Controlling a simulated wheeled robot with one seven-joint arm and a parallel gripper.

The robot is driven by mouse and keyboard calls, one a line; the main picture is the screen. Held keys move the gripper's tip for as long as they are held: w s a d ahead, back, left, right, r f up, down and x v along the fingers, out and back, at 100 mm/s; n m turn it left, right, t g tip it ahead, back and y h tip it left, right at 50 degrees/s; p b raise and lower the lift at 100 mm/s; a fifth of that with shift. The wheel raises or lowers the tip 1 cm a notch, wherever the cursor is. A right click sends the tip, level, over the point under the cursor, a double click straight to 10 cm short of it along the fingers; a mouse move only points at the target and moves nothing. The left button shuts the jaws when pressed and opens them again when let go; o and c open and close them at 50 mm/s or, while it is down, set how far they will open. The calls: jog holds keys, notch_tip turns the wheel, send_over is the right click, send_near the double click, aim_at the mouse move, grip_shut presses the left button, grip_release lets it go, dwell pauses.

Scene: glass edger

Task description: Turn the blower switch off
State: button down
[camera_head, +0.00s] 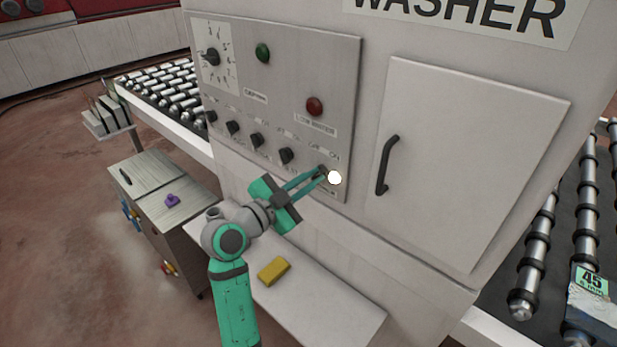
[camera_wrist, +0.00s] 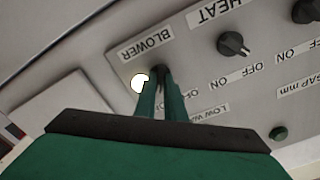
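My gripper (camera_head: 322,174) reaches to the lower right corner of the washer's control panel. Its two green fingers, which also show in the wrist view (camera_wrist: 161,80), are close together around the small dark blower switch (camera_wrist: 159,72). They look shut on it and hide most of it, so I cannot read which way it points. The BLOWER label (camera_wrist: 146,42) is beside it in the wrist view. A round white lamp (camera_head: 334,177) glows brightly right beside the fingertips and also shows in the wrist view (camera_wrist: 139,83).
A row of similar black knobs, including the heat knob (camera_wrist: 233,44), runs along the panel. A green button (camera_head: 263,53) and red button (camera_head: 314,106) sit above. A cabinet door handle (camera_head: 386,165) sticks out to the right. A yellow block (camera_head: 273,271) lies on the ledge below.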

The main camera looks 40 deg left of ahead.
jog(key=shift+a+r+y, duration=0.1)
jog(key=shift+y, duration=0.2)
jog(key=n, duration=0.7)
jog(key=shift+d+r+n, duration=0.15)
jog(key=shift+d+n, duration=0.05)
jog(key=shift+n, duration=0.2)
jog(key=n, duration=0.6)
jog(key=shift+s+a+n, duration=0.1)
jog(key=shift+a+n, duration=0.2)
jog(key=shift+a, duration=0.1)
jog(key=shift+d+f, duration=0.15)
jog(key=shift+f, duration=0.05)
